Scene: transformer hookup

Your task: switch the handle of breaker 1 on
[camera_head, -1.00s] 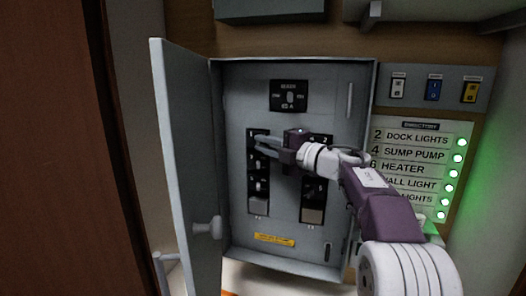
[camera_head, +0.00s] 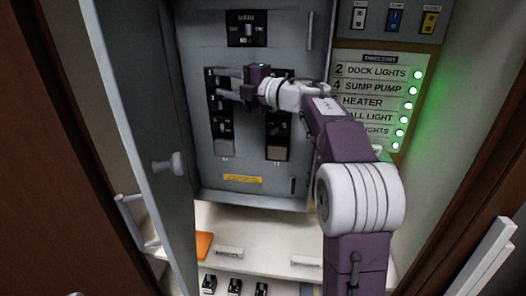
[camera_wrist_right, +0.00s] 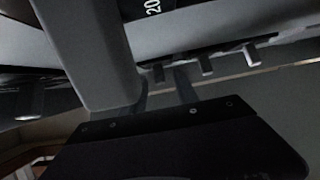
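The grey breaker panel (camera_head: 270,180) stands open, with a left and a right column of black breakers. Breaker 1 (camera_head: 210,73) is at the top of the left column, partly covered by my gripper; I cannot make out its handle position. My right gripper (camera_head: 222,83) is at the upper left column, its two grey fingers apart, one above the other. I cannot tell whether they touch a handle. In the right wrist view, a large grey finger (camera_wrist_right: 92,55) is close to a black breaker face marked "20" (camera_wrist_right: 155,8). My left gripper is out of view.
The panel door (camera_head: 135,110) is swung open at the left, with a knob (camera_head: 178,163). A main breaker (camera_head: 246,28) is above the columns. A directory board (camera_head: 375,100) with several lit green lamps is at the right. A pale shelf (camera_head: 260,240) lies below, with an orange item (camera_head: 204,244).

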